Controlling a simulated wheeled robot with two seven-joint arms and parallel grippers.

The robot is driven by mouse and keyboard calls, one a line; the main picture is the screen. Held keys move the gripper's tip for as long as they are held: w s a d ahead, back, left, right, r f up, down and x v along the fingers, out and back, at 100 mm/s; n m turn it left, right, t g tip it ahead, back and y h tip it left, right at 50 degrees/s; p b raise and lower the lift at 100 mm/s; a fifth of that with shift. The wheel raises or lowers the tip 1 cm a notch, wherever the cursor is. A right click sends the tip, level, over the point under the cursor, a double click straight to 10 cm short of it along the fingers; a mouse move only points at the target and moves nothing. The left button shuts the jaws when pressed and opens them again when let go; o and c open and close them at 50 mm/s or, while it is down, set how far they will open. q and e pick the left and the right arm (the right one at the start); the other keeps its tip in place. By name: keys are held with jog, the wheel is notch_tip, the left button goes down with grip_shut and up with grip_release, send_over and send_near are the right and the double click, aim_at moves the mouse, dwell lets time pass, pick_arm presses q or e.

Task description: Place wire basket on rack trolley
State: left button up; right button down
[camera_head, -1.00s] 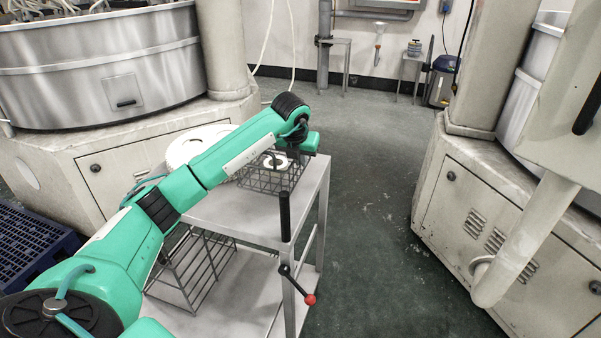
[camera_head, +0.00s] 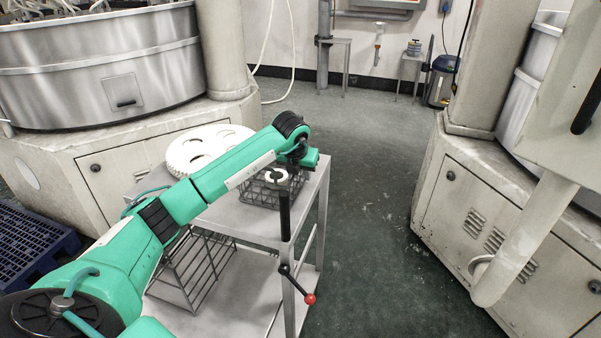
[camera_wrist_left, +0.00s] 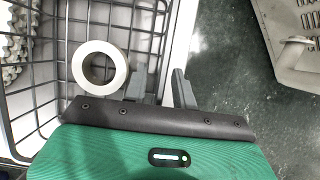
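The wire basket (camera_head: 256,193) is a dark wire mesh box on the top shelf of the grey metal rack trolley (camera_head: 240,220), near its far right corner. A white ring (camera_head: 276,176) shows in the basket; it also shows in the left wrist view (camera_wrist_left: 79,67). My left gripper (camera_wrist_left: 160,86) is at the basket's right side. Its two fingers stand apart, and the basket's wire rim (camera_wrist_left: 165,25) runs toward the gap between them. In the head view my forearm and wrist hide the fingertips and part of the basket. My right gripper is not in view.
A white disc with holes (camera_head: 190,152) lies behind my arm on the trolley top. A larger wire basket (camera_head: 195,270) stands on the lower shelf. A black post and red-knobbed lever (camera_head: 309,298) are at the trolley's front. Cream machines stand left and right; floor between is clear.

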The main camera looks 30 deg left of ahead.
pick_arm(q)
jog(key=v, duration=1.2)
jog(key=shift+r, duration=0.1)
dwell(0.4)
